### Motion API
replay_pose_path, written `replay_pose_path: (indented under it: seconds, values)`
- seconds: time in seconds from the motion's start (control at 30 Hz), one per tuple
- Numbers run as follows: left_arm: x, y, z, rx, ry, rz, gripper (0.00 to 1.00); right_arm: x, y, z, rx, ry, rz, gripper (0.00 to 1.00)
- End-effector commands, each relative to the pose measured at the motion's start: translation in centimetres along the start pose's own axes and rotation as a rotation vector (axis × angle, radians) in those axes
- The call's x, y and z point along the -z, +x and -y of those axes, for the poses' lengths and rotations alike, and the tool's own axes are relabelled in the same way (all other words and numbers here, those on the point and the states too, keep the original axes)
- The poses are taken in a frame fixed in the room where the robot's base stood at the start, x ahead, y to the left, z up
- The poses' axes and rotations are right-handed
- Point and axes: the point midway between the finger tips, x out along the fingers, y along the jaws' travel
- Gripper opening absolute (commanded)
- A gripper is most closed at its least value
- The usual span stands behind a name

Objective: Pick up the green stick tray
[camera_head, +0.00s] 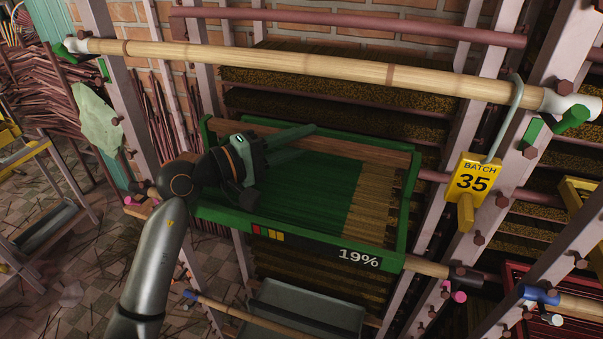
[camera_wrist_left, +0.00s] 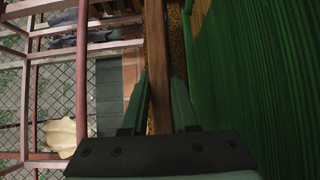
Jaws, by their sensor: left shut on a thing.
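The green stick tray (camera_head: 330,254) sits in a rack slot, with green sticks over most of its floor and tan sticks at its right end. My left gripper (camera_head: 304,141) reaches over the tray from the left. Its fingers straddle the wooden back rim and are shut on it. In the left wrist view the gripper (camera_wrist_left: 160,88) has the brown wooden rim (camera_wrist_left: 155,40) between its fingers, with the green tray floor (camera_wrist_left: 250,70) to the right. My right gripper is not in view.
A bamboo pole (camera_head: 300,62) crosses above the tray. A yellow "BATCH 35" tag (camera_head: 472,180) hangs from a hook at the right. Pale rack posts (camera_head: 450,150) flank the tray. Shelves of brown sticks (camera_head: 345,90) lie behind, and a grey trough (camera_head: 300,312) lies below.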

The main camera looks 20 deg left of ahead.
Motion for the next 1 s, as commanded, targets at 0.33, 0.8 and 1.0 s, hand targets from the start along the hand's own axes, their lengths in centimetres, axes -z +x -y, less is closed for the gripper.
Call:
replay_pose_path:
  seconds: [0.33, 0.8, 1.0]
  values:
    - [0.0, 0.0, 0.1, 0.003, -0.001, 0.0, 0.0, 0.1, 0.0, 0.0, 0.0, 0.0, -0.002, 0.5]
    - [0.0, 0.0, -1.3, -0.003, 0.007, 0.0, 0.0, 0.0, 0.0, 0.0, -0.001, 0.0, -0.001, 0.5]
    - [-0.1, -0.1, -4.0, -0.005, 0.01, -0.001, 0.0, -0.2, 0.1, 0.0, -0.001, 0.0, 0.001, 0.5]
